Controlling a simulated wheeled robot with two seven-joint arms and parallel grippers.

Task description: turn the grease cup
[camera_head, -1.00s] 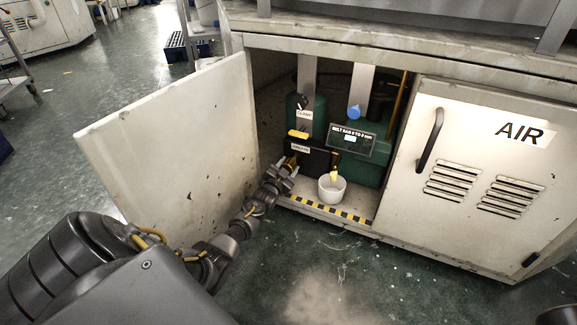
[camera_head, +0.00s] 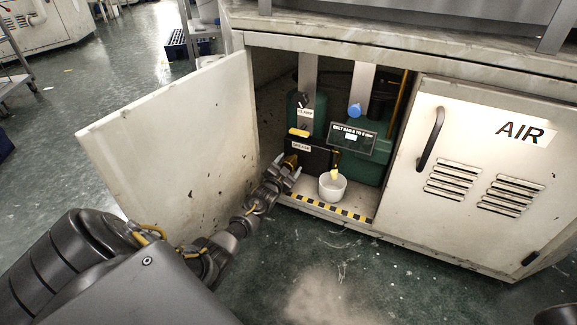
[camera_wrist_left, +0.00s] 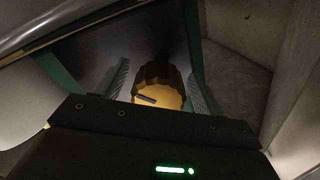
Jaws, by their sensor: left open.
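The grease cup (camera_wrist_left: 160,78) is a brass-yellow, ribbed round cap with a dark mark on its face. In the left wrist view it sits between the two fingers of my left gripper (camera_wrist_left: 160,90), with visible gaps on both sides. In the head view the cup (camera_head: 290,160) shows as a small yellow patch by the fingertips, partly hidden by my gripper (camera_head: 288,167). The gripper is open inside the left part of the cabinet opening, below the GREASE label (camera_head: 301,147).
The open cabinet door (camera_head: 170,140) stands left of my forearm. A white cup (camera_head: 332,187) stands right of the gripper, behind a striped sill (camera_head: 325,208). A clamp knob (camera_head: 304,101) and a blue knob (camera_head: 355,110) are above. The closed AIR door (camera_head: 470,190) is at right.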

